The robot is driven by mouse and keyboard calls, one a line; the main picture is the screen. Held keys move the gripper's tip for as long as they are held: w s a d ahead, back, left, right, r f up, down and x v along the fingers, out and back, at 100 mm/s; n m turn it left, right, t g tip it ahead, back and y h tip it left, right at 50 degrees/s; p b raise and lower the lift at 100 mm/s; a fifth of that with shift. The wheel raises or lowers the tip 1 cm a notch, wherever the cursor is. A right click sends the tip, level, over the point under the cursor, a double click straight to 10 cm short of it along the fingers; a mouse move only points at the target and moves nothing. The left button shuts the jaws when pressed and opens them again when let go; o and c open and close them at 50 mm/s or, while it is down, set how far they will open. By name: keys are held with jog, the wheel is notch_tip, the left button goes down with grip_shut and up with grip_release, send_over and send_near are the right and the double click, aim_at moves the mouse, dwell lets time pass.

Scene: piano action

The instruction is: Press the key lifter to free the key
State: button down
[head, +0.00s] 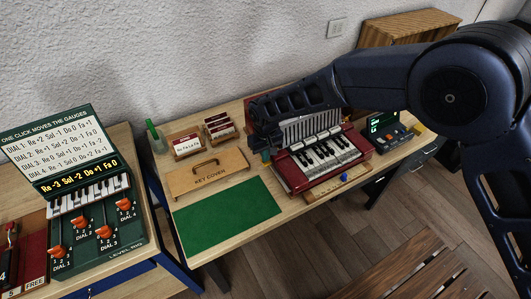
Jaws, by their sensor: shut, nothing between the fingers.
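The red piano action model (322,160) with black and white keys sits on the right-hand wooden table. My gripper (265,153) is at its left end, shut and empty. My arm comes in from the right above the model and hides its back. I cannot tell if the fingertips touch the model. No part is clearly marked as the key lifter. A small blue knob (345,177) is at the model's front edge. At the far left, a red-lined box (32,255) holds a small lever and bears the word FREE.
A wooden key cover (208,180) and a green mat (228,217) lie left of the model. Card boxes (185,144) stand behind. A green dial console (100,235) with orange levers stands on the left table. A small screen device (388,130) is at right.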

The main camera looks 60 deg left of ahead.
jog(key=shift+a+f, duration=0.35)
jog(key=shift+f, duration=0.55)
jog(key=shift+d+f, duration=0.1)
notch_tip(320, 180, up, 15)
jog(key=a, duration=0.2)
jog(key=shift+a+f, duration=0.15)
jog(key=shift+a, duration=0.05)
dwell(0.7)
